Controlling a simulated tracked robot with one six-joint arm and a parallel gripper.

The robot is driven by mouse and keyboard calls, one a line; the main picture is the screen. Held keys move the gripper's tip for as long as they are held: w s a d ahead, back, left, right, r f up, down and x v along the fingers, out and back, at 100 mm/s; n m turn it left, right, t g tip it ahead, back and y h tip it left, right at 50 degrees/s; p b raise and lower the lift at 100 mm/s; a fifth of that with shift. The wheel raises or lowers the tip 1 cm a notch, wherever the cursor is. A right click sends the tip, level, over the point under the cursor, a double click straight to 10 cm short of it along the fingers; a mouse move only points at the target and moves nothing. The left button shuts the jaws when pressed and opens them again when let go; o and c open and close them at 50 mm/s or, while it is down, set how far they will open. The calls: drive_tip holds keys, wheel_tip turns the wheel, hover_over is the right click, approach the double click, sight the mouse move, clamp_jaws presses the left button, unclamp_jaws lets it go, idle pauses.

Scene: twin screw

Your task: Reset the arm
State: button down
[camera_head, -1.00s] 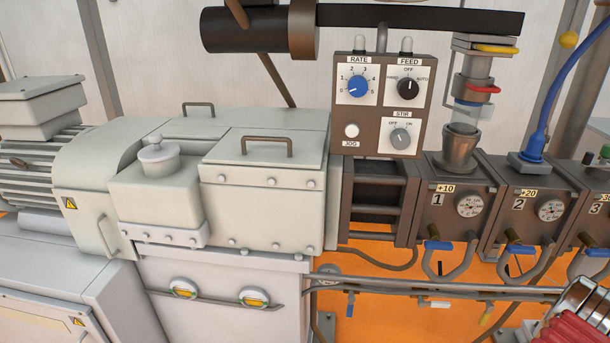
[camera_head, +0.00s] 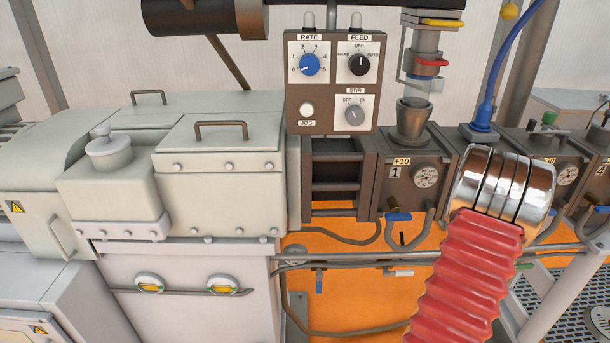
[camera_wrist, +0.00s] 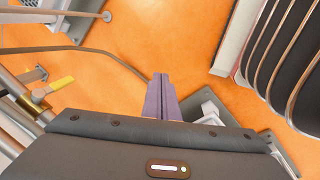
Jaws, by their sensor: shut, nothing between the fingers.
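My gripper (camera_wrist: 160,95) shows in the wrist view as two purple fingers pressed together, with nothing between them. It points out over the orange floor (camera_wrist: 165,45) and touches nothing that I can see. In the head view my arm shows as a red bellows sleeve (camera_head: 468,275) with chrome rings at its top, standing at the right in front of the barrel blocks. It hides most of block 2. The gripper itself is not visible in the head view.
Barrel block 1 (camera_head: 395,205) and the control panel (camera_head: 334,82) stand left of my arm, beside the pale machine housing (camera_head: 215,200). A pipe with small valves runs below the blocks.

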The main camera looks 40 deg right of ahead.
drive_tip(key=w+a+r+m+y, duration=0.1)
drive_tip(key=w+a+r+m, duration=0.3)
drive_tip(key=a+r, duration=0.6)
drive_tip(key=w+a+r+m, duration=0.2)
drive_tip(key=w+a+r, duration=0.4)
drive_tip(key=a+r, duration=0.4)
drive_tip(key=w+a+r+n+t, duration=0.1)
drive_tip(key=a+r+n+t, duration=0.1)
drive_tip(key=a+r, duration=0.7)
drive_tip(key=w+a+r+n+t+y, duration=0.1)
drive_tip(key=a+r+n+t, duration=0.2)
drive_tip(key=a+r, duration=0.6)
drive_tip(key=a, duration=0.6)
drive_tip(key=shift+w+a+r+y, duration=0.15)
drive_tip(key=shift+w+r+y, duration=0.05)
drive_tip(key=shift+r+y, duration=0.15)
